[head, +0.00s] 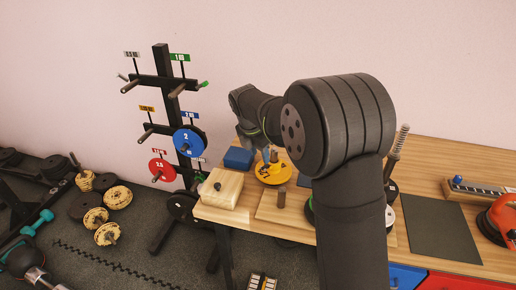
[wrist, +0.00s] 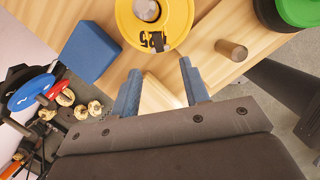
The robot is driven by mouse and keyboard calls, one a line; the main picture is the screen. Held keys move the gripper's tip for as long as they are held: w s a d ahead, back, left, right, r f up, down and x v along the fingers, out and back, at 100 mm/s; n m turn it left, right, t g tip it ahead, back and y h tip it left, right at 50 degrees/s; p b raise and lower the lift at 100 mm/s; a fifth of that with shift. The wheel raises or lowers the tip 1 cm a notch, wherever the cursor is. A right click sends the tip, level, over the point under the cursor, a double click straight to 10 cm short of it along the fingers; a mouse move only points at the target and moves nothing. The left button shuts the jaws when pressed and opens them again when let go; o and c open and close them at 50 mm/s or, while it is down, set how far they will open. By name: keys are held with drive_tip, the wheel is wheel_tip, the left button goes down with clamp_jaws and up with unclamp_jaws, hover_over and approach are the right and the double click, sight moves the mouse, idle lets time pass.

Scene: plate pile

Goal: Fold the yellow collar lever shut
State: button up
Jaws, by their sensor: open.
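A yellow disc (wrist: 181,24) marked with dark digits lies on the wooden table around a grey metal post (wrist: 147,9); it also shows in the head view (head: 270,176). A small dark piece with a pale end (wrist: 159,43) sits at its near edge in the wrist view. I cannot tell whether that is the collar lever, and no yellow lever stands out clearly. My gripper (wrist: 160,70) is open, its two blue fingers apart with nothing held between them. The fingertips are just short of the disc's near edge in the wrist view. In the head view my arm partly hides this area.
A blue block (wrist: 88,52) lies left of the disc, and a bare brown peg (wrist: 231,50) stands right of it. A pale wooden block (head: 221,188) is at the table's left end. Green and black plates (wrist: 298,10) lie right. A weight rack (head: 165,110) stands beyond the table.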

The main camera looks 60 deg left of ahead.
sight(263, 168)
drive_tip(key=shift+x, duration=2.95)
drive_tip(key=c, duration=0.5)
